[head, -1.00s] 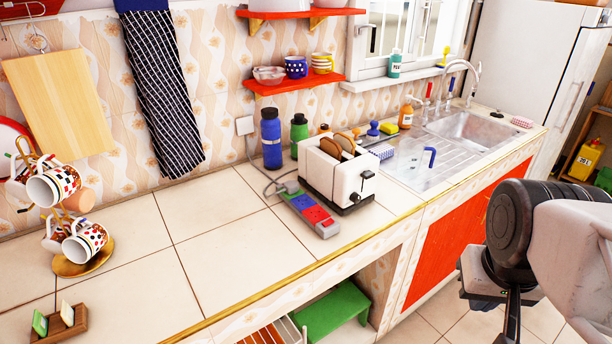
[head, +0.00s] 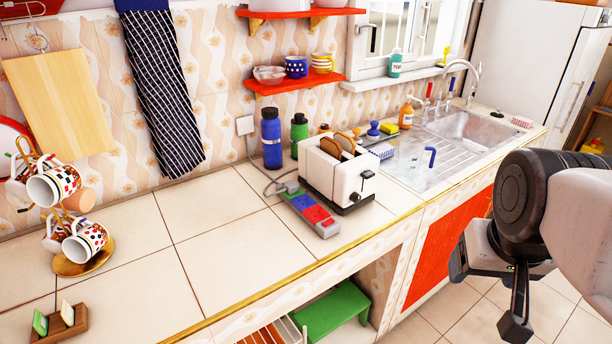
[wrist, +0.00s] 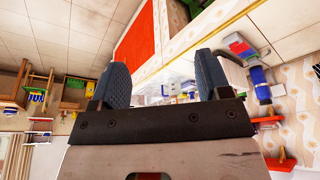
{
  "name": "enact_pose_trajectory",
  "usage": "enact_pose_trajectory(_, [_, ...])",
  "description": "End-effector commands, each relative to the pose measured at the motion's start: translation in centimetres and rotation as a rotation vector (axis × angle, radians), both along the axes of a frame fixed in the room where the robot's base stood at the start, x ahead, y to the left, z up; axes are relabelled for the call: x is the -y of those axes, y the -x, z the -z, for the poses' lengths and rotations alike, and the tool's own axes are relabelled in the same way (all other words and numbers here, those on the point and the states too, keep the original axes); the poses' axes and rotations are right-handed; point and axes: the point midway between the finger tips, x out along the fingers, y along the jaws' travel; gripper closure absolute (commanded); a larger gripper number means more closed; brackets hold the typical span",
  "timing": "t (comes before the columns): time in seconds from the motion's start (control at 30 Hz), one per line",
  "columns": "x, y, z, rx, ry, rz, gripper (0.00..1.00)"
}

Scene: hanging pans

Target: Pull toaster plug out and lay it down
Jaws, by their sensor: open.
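The white toaster (head: 340,172), with toast in its slots, stands on the tiled counter. A power strip (head: 308,213) with blue and red sections lies in front of it, to the left. A grey plug (head: 291,188) sits at the strip's far end, with a grey cord beside it. I cannot tell for sure whether it is the toaster's plug. My gripper (head: 488,296) is open and empty, in front of the counter at right, well away from the strip and the plug. Its two dark fingers (wrist: 161,80) stand apart in the wrist view.
Blue (head: 271,138) and green (head: 299,134) bottles stand behind the toaster. A mug rack (head: 85,262) stands at the left. The sink (head: 470,133) is at the right. A green stool (head: 330,312) is below.

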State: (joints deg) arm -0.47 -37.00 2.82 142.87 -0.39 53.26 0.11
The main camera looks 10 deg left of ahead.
Motion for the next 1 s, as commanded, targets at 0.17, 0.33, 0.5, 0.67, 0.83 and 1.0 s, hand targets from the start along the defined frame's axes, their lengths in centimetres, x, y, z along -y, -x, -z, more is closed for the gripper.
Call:
enact_pose_trajectory(0.17, [-1.1, -2.9, -4.2, 0.059, 0.004, -0.052, 0.28])
enact_pose_trajectory(0.33, [-2.4, -6.3, -6.6, 0.068, 0.009, -0.105, 0.28])
enact_pose_trajectory(0.5, [-3.6, -9.5, -7.8, 0.06, 0.014, -0.147, 0.28])
enact_pose_trajectory(0.67, [-4.9, -12.3, -8.3, 0.046, 0.019, -0.185, 0.28])
enact_pose_trajectory(0.83, [-6.3, -15.3, -8.5, 0.028, 0.024, -0.224, 0.28])
enact_pose_trajectory(1.0, [-7.8, -18.2, -8.4, 0.007, 0.03, -0.26, 0.28])
